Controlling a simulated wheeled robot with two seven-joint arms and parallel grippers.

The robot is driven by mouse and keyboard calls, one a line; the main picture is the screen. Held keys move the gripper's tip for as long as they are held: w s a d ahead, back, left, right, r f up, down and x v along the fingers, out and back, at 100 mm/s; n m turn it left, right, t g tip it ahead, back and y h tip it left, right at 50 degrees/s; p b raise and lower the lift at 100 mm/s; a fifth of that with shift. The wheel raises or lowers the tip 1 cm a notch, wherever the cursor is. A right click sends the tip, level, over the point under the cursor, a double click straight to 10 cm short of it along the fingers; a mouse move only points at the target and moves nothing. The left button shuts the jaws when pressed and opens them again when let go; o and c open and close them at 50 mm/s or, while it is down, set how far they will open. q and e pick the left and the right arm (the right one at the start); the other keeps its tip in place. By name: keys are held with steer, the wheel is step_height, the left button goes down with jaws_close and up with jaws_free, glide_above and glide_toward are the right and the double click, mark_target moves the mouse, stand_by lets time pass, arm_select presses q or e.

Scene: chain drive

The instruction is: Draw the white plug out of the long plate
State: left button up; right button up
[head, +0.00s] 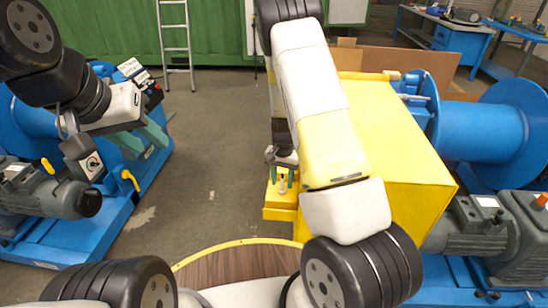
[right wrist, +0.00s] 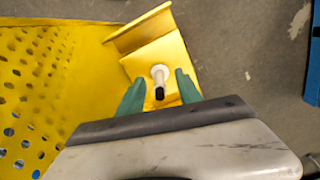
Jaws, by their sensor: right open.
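The white plug (right wrist: 160,74) with a dark end stands up from a yellow plate-like piece (right wrist: 172,50) in the right wrist view. I cannot tell whether this yellow piece is the long plate. My right gripper (right wrist: 160,80) is open, with one green finger on each side of the plug and a gap on both sides. In the head view, my right gripper (head: 282,181) points down at the small white plug (head: 282,187) over the yellow piece (head: 281,200). My left gripper (head: 146,137) is open and empty at the left, away from the plug.
A big yellow guard (head: 400,140) stands right beside the yellow piece; its perforated side (right wrist: 40,85) shows in the right wrist view. Blue drive machines (head: 475,135) flank both sides. A round wooden top (head: 235,262) is in front. The grey floor (head: 215,130) between is clear.

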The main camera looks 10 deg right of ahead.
steer(key=shift+f, duration=1.1)
jaws_close()
steer(key=shift+r, duration=4.55)
